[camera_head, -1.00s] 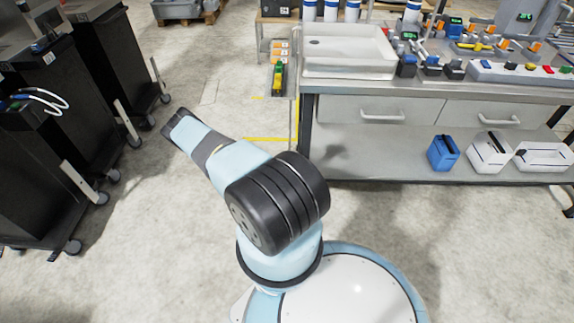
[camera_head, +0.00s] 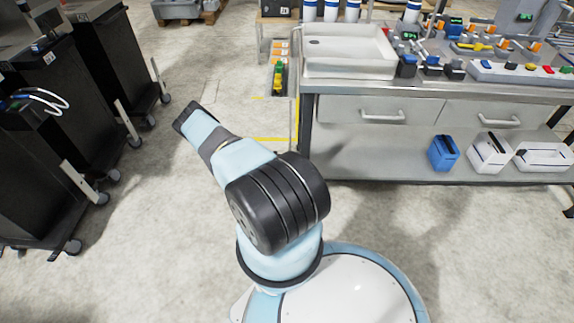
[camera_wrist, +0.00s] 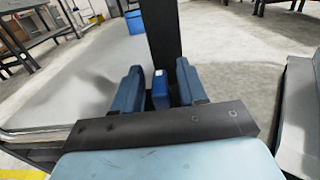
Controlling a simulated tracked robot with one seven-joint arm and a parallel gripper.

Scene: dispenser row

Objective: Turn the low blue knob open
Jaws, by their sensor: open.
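My gripper (camera_wrist: 158,70) shows in the wrist view with its two dark blue fingers apart. A blue block with a small white mark (camera_wrist: 160,90) shows between the fingers; I cannot tell whether it lies between them or behind them. In the head view, small fittings with blue tops (camera_head: 408,62) stand on the bench at the upper right, and a blue button (camera_head: 487,64) is on a light panel. They are too small to tell which is the low blue knob. My gripper is not clearly seen in the head view and is away from the bench.
The workbench (camera_head: 340,88) carries a white tray (camera_head: 345,65) and many fittings. A blue bin (camera_head: 443,153) and white bins (camera_head: 488,152) sit on its lower shelf. Dark wheeled cabinets (camera_head: 35,130) stand at the left. Bare floor lies between.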

